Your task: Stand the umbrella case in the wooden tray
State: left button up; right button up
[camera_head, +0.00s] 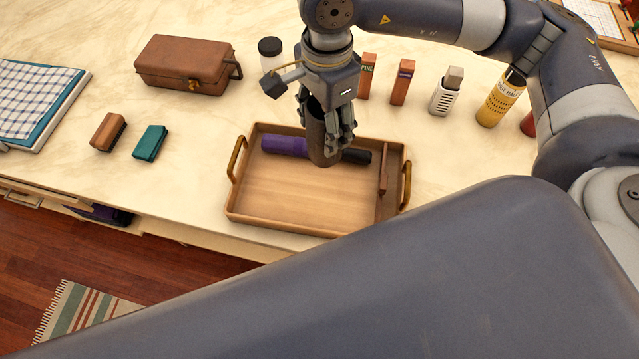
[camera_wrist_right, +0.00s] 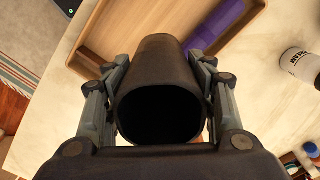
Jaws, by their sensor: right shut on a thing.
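The umbrella case is a dark brown, hollow tube (camera_head: 322,140), upright in the head view over the back half of the wooden tray (camera_head: 285,198). My right gripper (camera_head: 328,118) points down and is shut around its upper part. In the right wrist view the case (camera_wrist_right: 160,60) sits between the fingers (camera_wrist_right: 160,100), its dark open mouth facing the camera. Whether its lower end touches the tray floor I cannot tell. A purple umbrella (camera_head: 284,146) with a black handle (camera_head: 357,156) lies across the tray, its middle hidden by the case. My left gripper is not in view.
A reddish-brown upright piece (camera_head: 383,168) stands at the tray's right. Behind stand a jar (camera_head: 270,53), small boxes (camera_head: 402,82) and a yellow bottle (camera_head: 500,100). A brown case (camera_head: 185,64) and two small blocks (camera_head: 150,142) lie left. The tray's front half is clear.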

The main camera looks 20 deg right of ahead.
aim_at(310, 159)
jog(key=m, duration=0.2)
jog(key=a+m, duration=0.1)
jog(key=shift+w+a+f+m+b, duration=0.2)
jog(key=shift+f+m+b, duration=0.15)
jog(key=shift+m, duration=0.05)
jog(key=m, duration=0.2)
jog(key=a+m, duration=0.1)
jog(key=m, duration=0.1)
jog(key=shift+w+a+f+m+b, duration=0.1)
jog(key=shift+a+m+b, duration=0.05)
jog(key=shift+m+b, duration=0.2)
jog(key=shift+f, duration=0.2)
notch_tip(310, 159, down, 9)
jog(key=shift+r+p, duration=0.1)
jog(key=shift+p, duration=0.65)
jog(key=shift+f, duration=0.4)
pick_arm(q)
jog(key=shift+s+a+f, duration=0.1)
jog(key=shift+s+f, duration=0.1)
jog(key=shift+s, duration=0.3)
